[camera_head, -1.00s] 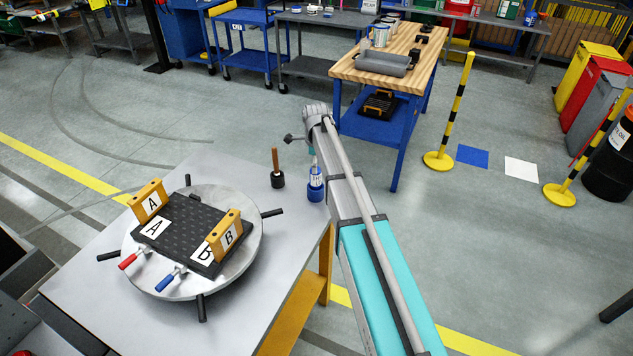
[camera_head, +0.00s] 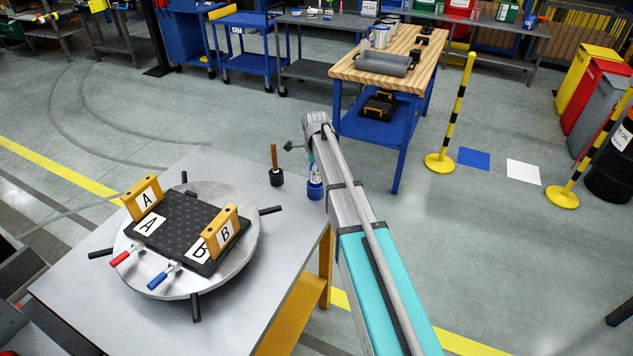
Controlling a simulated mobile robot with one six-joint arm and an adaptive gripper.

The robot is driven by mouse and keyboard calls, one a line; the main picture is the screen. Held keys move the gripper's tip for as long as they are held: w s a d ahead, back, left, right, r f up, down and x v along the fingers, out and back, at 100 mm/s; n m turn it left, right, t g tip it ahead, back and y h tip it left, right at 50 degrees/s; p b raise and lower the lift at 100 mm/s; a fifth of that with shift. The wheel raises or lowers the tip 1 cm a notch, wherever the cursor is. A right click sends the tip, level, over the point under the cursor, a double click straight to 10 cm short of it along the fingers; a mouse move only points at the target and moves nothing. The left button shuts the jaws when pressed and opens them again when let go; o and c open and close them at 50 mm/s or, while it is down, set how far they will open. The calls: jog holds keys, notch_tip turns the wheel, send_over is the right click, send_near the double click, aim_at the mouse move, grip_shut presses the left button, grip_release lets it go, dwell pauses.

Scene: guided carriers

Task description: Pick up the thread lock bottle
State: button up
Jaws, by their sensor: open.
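A small white-and-blue bottle (camera_head: 315,174), likely the thread lock bottle, stands upright in a round blue holder (camera_head: 315,190) near the right edge of the grey table (camera_head: 240,180). My arm's upper end covers part of it. My arm reaches up from the bottom right, and its far end is just above and beside the bottle in the picture.
A wooden-handled tool (camera_head: 275,164) stands in a dark pot left of the bottle. A round turntable (camera_head: 240,245) carries a black plate with orange A and B blocks.

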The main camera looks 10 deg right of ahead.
jog(key=shift+f, duration=0.3)
jog(key=shift+c, duration=0.3)
jog(key=c, duration=1.2)
jog(key=shift+r, duration=0.2)
jog(key=shift+r+p, duration=0.75)
jog(key=shift+p, duration=0.15)
jog(key=s+a+r+p, duration=0.1)
jog(key=s+r+p, duration=0.2)
jog(key=s, duration=0.1)
jog(key=s+a+r+p, duration=0.2)
jog(key=s+r+p, duration=0.2)
jog(key=s+a+r+p, duration=0.2)
jog(key=s+r+p, duration=0.2)
jog(key=s, duration=0.1)
jog(key=shift+r, duration=0.1)
